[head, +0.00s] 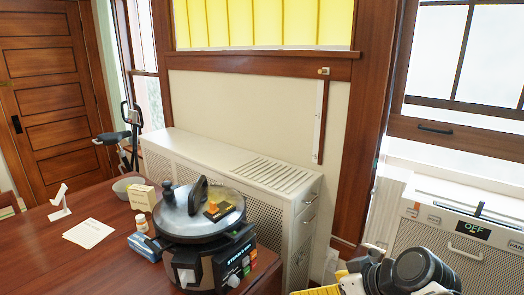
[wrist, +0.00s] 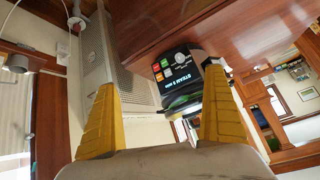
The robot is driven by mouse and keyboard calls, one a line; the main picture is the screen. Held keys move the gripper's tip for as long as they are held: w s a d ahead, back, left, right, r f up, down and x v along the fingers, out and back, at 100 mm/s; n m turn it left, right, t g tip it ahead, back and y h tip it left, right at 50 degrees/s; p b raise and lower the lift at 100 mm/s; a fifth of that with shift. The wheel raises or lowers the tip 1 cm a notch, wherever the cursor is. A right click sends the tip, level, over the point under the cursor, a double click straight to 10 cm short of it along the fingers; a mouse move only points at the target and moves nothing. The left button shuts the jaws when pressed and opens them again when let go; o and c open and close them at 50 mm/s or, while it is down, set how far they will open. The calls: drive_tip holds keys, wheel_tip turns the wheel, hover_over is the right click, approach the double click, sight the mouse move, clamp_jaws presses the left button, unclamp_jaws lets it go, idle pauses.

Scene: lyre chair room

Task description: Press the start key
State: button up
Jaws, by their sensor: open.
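A dark round cooker (head: 199,230) with a metal lid stands on the wooden table (head: 50,245). Its front display (head: 240,250) is lit and seems to read "STEAM 5 MIN". Small coloured keys (head: 252,260) and pale knobs sit on that front. In the wrist view the cooker (wrist: 190,75) appears upside down, with green, orange and red keys (wrist: 163,70). The key labels are too small to read, so I cannot tell which is start. My gripper (wrist: 158,88) is open and empty, its yellow fingers apart, the cooker front beyond them. No contact shows.
A bottle (head: 142,224), a small box (head: 141,197), a bowl (head: 127,187) and white papers (head: 88,233) lie left of the cooker. A white perforated radiator cabinet (head: 230,170) stands behind. A window air unit (head: 465,240) reading "OFF" is at right.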

drive_tip(key=s+d+r+m+h, duration=0.2)
drive_tip(key=s+d+m+h, duration=0.3)
drive_tip(key=s, duration=0.4)
drive_tip(key=shift+d+r+m+h, duration=0.35)
drive_tip(key=shift+d+h, duration=0.15)
drive_tip(key=shift+d, duration=0.25)
clamp_jaws()
idle(0.4)
